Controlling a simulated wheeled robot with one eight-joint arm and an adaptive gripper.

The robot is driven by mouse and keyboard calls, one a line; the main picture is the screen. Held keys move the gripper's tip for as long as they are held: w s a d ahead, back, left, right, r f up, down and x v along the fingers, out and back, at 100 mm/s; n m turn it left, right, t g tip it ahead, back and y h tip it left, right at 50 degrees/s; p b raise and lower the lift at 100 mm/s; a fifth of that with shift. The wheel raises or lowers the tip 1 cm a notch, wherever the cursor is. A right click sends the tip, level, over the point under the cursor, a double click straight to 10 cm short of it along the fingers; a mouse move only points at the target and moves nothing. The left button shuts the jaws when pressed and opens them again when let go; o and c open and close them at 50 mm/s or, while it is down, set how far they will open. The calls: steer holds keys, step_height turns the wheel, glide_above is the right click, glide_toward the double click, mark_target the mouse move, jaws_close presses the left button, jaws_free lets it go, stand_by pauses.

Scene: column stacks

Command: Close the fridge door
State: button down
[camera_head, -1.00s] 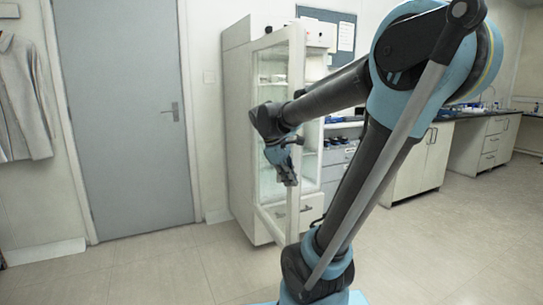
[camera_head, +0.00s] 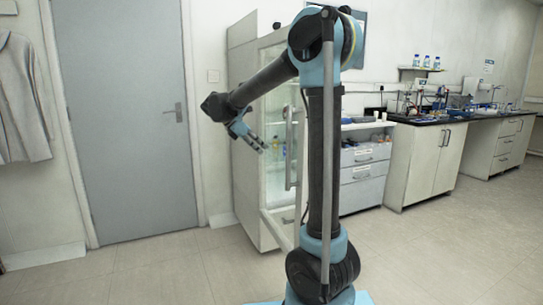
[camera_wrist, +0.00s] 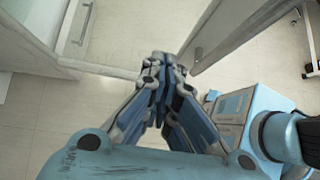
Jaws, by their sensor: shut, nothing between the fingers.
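The fridge (camera_head: 243,150) is a tall white cabinet at the middle of the head view. Its glazed door (camera_head: 278,228) stands open, swung out toward the camera, with a vertical handle (camera_head: 289,150) near its free edge. Bottles on the shelves show through the glass. My gripper (camera_head: 264,148) is shut and empty, in front of the glass and left of the handle in the head view. In the wrist view my gripper (camera_wrist: 163,62) points between a white panel with a handle on the left and a pale panel on the right. Contact with the door cannot be told.
A grey room door (camera_head: 125,120) and a hanging coat (camera_head: 20,100) are at the left. The floor (camera_head: 430,245) at the front right is clear. My upright arm hides part of the fridge.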

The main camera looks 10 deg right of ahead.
steer(key=d+r+x, duration=0.1)
steer(key=r+x, duration=0.1)
steer(key=x, duration=1)
steer(key=shift+w+d, duration=0.2)
steer(key=shift+d, duration=0.2)
steer(key=shift+f, duration=0.1)
steer(key=shift+d, duration=0.1)
